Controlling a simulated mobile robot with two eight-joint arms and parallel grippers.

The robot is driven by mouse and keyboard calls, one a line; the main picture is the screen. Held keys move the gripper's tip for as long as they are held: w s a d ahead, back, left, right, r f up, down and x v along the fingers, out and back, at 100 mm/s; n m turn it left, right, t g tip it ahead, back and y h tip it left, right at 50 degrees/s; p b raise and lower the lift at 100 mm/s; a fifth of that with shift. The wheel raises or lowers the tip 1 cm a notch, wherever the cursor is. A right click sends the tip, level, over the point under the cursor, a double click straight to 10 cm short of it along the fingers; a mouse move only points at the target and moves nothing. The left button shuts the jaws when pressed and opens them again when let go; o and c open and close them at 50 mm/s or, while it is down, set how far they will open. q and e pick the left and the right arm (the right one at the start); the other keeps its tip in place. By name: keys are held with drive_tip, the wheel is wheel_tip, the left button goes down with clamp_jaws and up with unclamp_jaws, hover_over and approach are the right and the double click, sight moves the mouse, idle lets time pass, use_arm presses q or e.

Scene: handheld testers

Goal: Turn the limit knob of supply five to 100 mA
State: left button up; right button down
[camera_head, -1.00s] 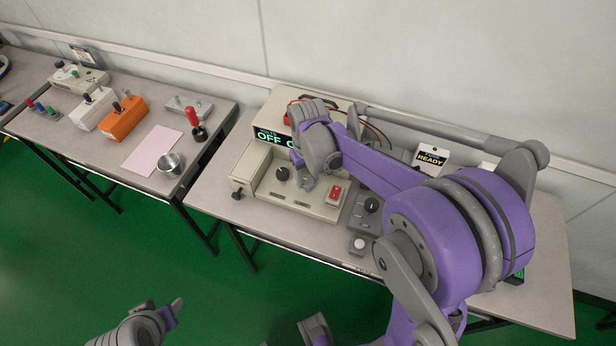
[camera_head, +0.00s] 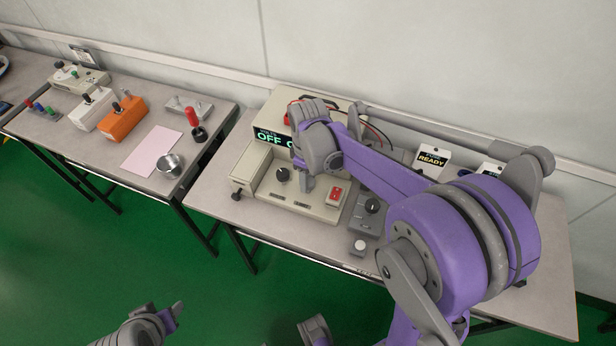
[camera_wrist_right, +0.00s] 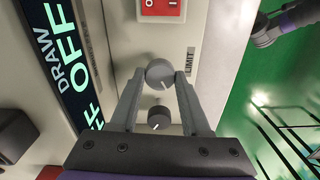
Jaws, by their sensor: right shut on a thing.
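The power supply (camera_head: 310,208) is a beige unit with a display (camera_head: 270,138) that reads OFF. In the right wrist view the round grey limit knob (camera_wrist_right: 160,74) sits beside the printed word LIMIT (camera_wrist_right: 190,60). Its white pointer line faces toward the bottom of that view. My right gripper (camera_wrist_right: 161,76) is shut on this knob, one finger on each side. In the head view my right gripper (camera_head: 305,184) hides the knob. My left gripper (camera_head: 174,310) is low at the left, away from the benches; its jaw opening is unclear.
A second dark knob (camera_head: 283,174) stands left of my right gripper and shows between the fingers in the wrist view (camera_wrist_right: 158,117). A red rocker switch (camera_head: 335,195) is close on the right. A grey box with a knob (camera_head: 372,206) stands farther right. Red and black leads run behind.

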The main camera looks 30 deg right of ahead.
idle(0.4)
drive_tip(key=shift+c, duration=1.9)
unclamp_jaws()
wheel_tip(320, 180, up, 11)
drive_tip(key=p, duration=0.1)
drive_tip(key=shift+f, duration=0.1)
drive_tip(key=s+a+f+m+t+p, duration=0.1)
drive_tip(key=s+a+m+t, duration=0.1)
drive_tip(key=s, duration=0.5)
drive_tip(key=s+a+f+m+t+p, duration=0.1)
drive_tip(key=s+a+m+t+p, duration=0.1)
drive_tip(key=s, duration=0.6)
drive_tip(key=a+m+t, duration=0.1)
drive_tip(key=a+m, duration=0.1)
drive_tip(key=m, duration=0.1)
drive_tip(key=shift+s+f, duration=0.2)
drive_tip(key=shift+f, duration=0.15)
